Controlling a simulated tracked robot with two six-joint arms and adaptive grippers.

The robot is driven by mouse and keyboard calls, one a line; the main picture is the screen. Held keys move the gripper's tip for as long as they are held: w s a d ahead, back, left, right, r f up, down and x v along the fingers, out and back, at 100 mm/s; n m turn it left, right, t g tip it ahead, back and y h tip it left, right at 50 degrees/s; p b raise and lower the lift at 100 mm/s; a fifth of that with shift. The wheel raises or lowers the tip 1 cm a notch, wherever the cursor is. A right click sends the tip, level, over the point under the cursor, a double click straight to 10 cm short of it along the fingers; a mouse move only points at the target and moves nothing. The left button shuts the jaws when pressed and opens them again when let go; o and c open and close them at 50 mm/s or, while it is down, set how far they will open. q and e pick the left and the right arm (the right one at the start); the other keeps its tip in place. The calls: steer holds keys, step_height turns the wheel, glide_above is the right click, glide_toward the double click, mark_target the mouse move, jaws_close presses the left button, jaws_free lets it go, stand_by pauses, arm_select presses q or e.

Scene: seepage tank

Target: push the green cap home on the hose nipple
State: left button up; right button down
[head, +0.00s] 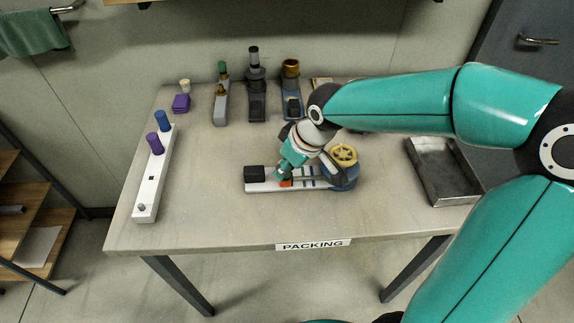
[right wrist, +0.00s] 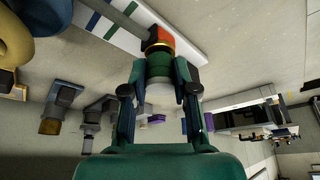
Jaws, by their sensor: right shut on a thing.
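My right gripper (head: 284,174) points down at the device with a white base (head: 262,187) in the middle of the table. In the right wrist view, its two fingers (right wrist: 159,78) are shut on the dark green cap (right wrist: 158,74), one on each side. A white part (right wrist: 160,92) shows at the cap's near end. The cap's far end meets a brass-coloured ring (right wrist: 160,47) beside an orange-red part (right wrist: 165,33) on the base. The nipple itself is hidden, and I cannot tell how deep the cap sits. My left gripper is not in view.
The device carries a black block (head: 254,172) and a yellow wheel (head: 343,155). A white rail with blue and purple knobs (head: 148,190) lies at left. Several small devices (head: 256,90) stand at the back. A metal tray (head: 443,172) is at right. The front is clear.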

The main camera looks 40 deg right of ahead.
steer(key=c, duration=0.8)
jaws_free()
steer(key=v, duration=1.2)
